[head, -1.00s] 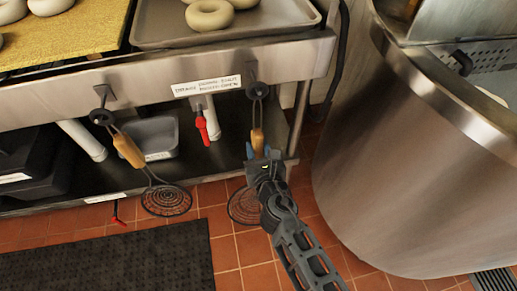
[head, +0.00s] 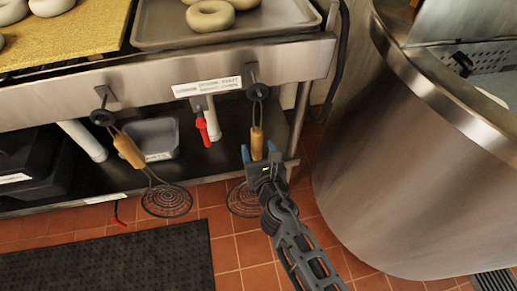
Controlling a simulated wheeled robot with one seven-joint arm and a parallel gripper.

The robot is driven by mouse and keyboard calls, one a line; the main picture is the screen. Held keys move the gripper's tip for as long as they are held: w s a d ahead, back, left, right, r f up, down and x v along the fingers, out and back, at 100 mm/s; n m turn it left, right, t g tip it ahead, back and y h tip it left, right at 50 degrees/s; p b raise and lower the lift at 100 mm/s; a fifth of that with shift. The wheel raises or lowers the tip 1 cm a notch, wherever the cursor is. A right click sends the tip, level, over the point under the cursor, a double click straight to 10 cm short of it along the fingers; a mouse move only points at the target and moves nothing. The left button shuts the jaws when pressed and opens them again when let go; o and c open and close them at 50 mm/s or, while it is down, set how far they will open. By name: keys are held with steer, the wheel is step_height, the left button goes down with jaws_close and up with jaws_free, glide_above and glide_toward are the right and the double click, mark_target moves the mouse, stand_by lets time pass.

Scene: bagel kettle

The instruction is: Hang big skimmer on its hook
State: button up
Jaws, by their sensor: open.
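One skimmer with a wooden handle (head: 257,142) hangs by its wire loop from the right hook (head: 256,90) on the table's steel front. Its wire coil (head: 238,199) is partly hidden behind my gripper. My gripper (head: 260,154) is open, its blue fingertips spread to either side of the handle's lower end; I cannot tell whether they touch it. A second skimmer (head: 166,201) hangs tilted from the left hook (head: 102,115), with its coil lower right. With one coil partly covered, I cannot tell which skimmer is bigger.
A large steel kettle (head: 400,165) stands close on the right. A label (head: 206,86) and a red-handled valve (head: 202,130) sit between the hooks. A grey bin (head: 152,137) is on the lower shelf. A black mat (head: 110,262) lies on the tiled floor.

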steer(key=s+d+r+m+p, duration=0.1)
steer(key=s+d+r+m, duration=0.1)
steer(key=s+d+m, duration=0.55)
steer(key=s+d+r+m+g+p, duration=0.15)
steer(key=s+d+m, duration=0.25)
steer(key=s, duration=0.6)
steer(key=s+d+r+m+t+p, duration=0.1)
steer(key=s+d+r+m, duration=0.2)
steer(key=s+d+m, duration=0.45)
steer(key=s+d+r+m+h+p, duration=0.1)
steer(key=s+d+r+m+h, duration=0.1)
steer(key=s+r+m, duration=0.6)
steer(key=s+d+r+m+h+p, duration=0.1)
steer(key=s+d+r+m+h, duration=0.1)
steer(key=s+r+m, duration=0.7)
step_height(320, 180, up, 4)
steer(key=d+m, duration=0.1)
steer(key=m, duration=0.2)
steer(key=shift+f, duration=0.25)
steer(key=shift+d, duration=0.1)
steer(key=shift+c, duration=1.2)
